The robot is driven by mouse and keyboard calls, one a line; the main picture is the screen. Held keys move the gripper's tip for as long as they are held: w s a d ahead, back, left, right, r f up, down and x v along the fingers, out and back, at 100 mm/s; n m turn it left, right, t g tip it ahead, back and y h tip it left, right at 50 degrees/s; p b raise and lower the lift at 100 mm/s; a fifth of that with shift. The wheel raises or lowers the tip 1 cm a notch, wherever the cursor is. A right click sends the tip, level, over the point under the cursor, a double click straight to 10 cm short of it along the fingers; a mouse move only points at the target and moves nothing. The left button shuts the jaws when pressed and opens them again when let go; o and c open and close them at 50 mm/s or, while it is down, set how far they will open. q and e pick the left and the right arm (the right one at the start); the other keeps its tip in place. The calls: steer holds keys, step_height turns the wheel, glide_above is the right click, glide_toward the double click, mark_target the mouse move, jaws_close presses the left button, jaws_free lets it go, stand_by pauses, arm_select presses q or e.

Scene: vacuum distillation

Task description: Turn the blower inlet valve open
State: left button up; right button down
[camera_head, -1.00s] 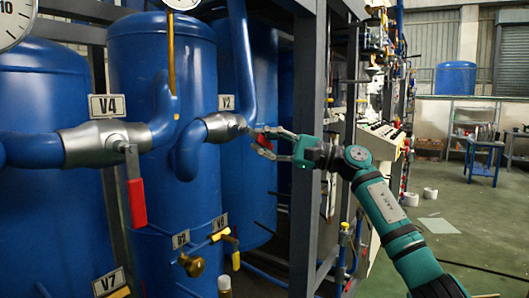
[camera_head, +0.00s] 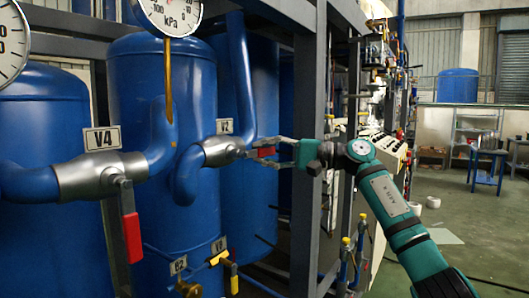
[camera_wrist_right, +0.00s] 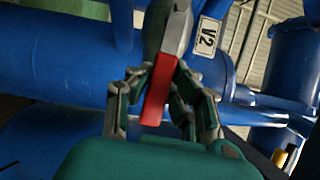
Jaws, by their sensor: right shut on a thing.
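The valve labelled V2 (camera_head: 222,149) is a silver body on a blue pipe, with a red lever handle (camera_head: 266,152). My right gripper (camera_head: 260,151) reaches in from the right with one finger above and one below this handle. In the right wrist view the red handle (camera_wrist_right: 158,95) lies between the gripper's two fingers, which are closed on it, and it points toward the palm. The V2 label (camera_wrist_right: 206,38) shows beside it. No label in view names the blower inlet valve. My left gripper is not in view.
Valve V4 (camera_head: 100,175) at left has a red handle (camera_head: 132,238) hanging down. Blue tanks (camera_head: 160,85) stand behind the pipes. A grey frame post (camera_head: 308,220) stands close to my right gripper. Open floor (camera_head: 470,260) lies at the right.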

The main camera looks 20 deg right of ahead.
steer(key=shift+f, duration=0.3)
steer(key=c, duration=1.5)
jaws_free()
steer(key=o, duration=0.3)
steer(key=shift+r, duration=0.15)
steer(key=shift+o, duration=0.2)
steer(key=v, duration=1.2)
steer(key=shift+w, duration=0.1)
